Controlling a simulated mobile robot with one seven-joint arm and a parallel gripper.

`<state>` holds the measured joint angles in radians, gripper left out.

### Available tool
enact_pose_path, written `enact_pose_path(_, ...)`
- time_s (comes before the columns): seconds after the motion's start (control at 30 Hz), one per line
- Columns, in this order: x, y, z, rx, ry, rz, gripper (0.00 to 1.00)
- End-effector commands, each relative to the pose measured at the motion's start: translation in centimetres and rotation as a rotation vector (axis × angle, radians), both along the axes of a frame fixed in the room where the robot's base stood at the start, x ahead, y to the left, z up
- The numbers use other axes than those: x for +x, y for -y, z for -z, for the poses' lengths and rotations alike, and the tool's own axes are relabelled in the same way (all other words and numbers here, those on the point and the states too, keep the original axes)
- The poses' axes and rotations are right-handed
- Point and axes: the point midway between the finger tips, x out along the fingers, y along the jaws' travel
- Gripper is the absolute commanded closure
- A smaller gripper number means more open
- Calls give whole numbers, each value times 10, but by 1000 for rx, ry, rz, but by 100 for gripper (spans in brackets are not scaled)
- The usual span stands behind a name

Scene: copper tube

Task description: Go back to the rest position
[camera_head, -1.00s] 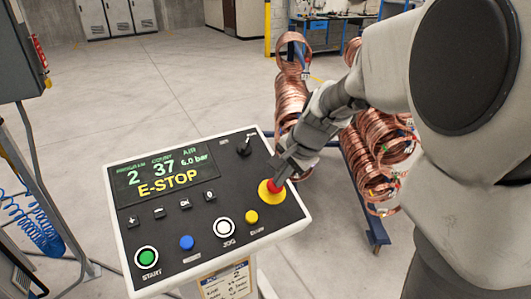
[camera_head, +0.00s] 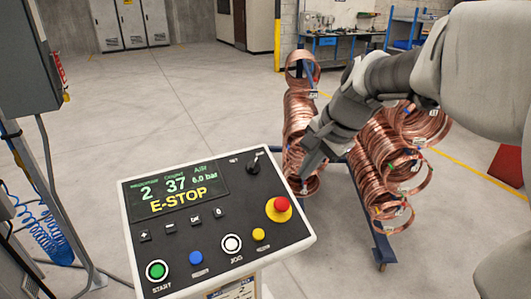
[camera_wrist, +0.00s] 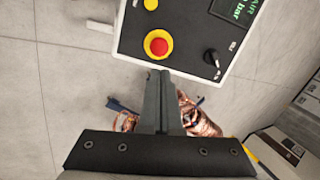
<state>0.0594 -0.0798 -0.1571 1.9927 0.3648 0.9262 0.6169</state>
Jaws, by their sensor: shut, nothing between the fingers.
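My gripper (camera_head: 306,172) is shut and empty. In the head view it is off the upper right of the control panel (camera_head: 130,217), in front of the copper coils. In the wrist view my gripper (camera_wrist: 161,76) shows its two fingers together, with the panel (camera_wrist: 130,40) beyond the tips. The red emergency stop button (camera_head: 282,204) sits on a yellow base at the panel's right side, apart from the fingers. It also shows in the wrist view (camera_wrist: 158,46). The panel display (camera_head: 173,190) reads E-STOP in yellow.
Copper coils (camera_head: 299,115) hang on a blue rack (camera_head: 381,245) behind and right of the panel. A grey cabinet (camera_head: 28,60) and a coiled blue hose (camera_head: 48,235) are at the left. Open concrete floor (camera_head: 190,100) lies behind the panel.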

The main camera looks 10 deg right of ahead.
Motion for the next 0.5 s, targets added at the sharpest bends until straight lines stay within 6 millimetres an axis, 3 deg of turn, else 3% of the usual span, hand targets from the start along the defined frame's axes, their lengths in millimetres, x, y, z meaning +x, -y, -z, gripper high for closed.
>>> enact_pose_path(0.2, -6, 4, -15, -1, 1, 2, 100)
enact_pose_path(0.5, -6, 4, -16, 0, 0, 1, 100)
